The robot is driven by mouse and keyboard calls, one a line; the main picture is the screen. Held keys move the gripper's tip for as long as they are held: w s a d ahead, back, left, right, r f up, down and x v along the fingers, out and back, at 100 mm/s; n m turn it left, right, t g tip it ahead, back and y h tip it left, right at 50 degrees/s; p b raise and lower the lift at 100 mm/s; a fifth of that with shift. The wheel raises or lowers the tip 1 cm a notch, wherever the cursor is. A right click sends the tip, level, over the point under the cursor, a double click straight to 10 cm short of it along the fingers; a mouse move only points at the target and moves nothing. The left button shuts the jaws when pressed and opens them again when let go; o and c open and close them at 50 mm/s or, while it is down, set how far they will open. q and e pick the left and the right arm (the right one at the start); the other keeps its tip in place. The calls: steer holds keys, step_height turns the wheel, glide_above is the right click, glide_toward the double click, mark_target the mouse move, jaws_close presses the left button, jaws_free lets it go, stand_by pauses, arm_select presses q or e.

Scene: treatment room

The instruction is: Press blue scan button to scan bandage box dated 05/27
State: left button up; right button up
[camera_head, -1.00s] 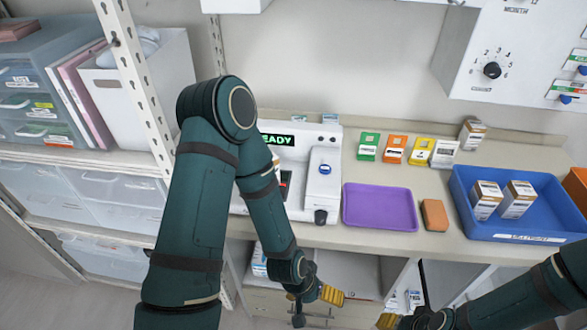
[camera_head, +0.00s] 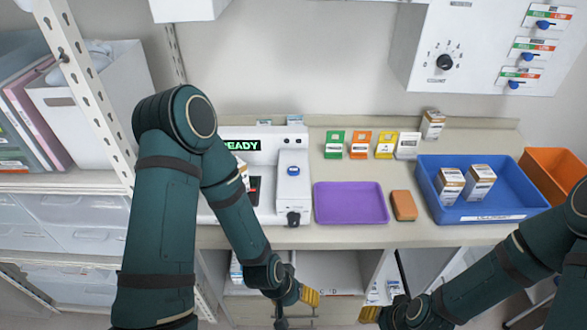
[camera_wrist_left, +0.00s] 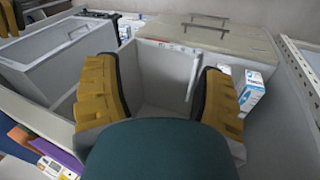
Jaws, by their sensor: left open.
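The white scanner (camera_head: 266,208) stands on the counter with a green "READY" display (camera_head: 242,145). Its blue scan button (camera_head: 293,170) sits on top of the raised right part. A box (camera_head: 242,170) shows partly behind my left arm at the scanner. Two bandage boxes (camera_head: 449,185) (camera_head: 479,183) stand in the blue tray (camera_head: 487,218), and another box (camera_head: 433,124) stands at the back. Their dates are too small to read. My left gripper (camera_head: 297,303) is open and empty, below the counter edge; its spread yellow fingers fill the wrist view (camera_wrist_left: 158,80). My right gripper (camera_head: 378,316) is low at the bottom; its jaws are unclear.
A purple tray (camera_head: 351,203) and an orange-brown block (camera_head: 404,205) lie right of the scanner. Several coloured cards (camera_head: 360,144) stand behind. An orange bin (camera_head: 553,176) is far right, a shelf unit (camera_head: 60,183) left. Open compartments (camera_head: 330,272) lie under the counter.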

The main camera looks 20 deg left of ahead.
arm_select(q)
jaws_close()
stand_by(1.1)
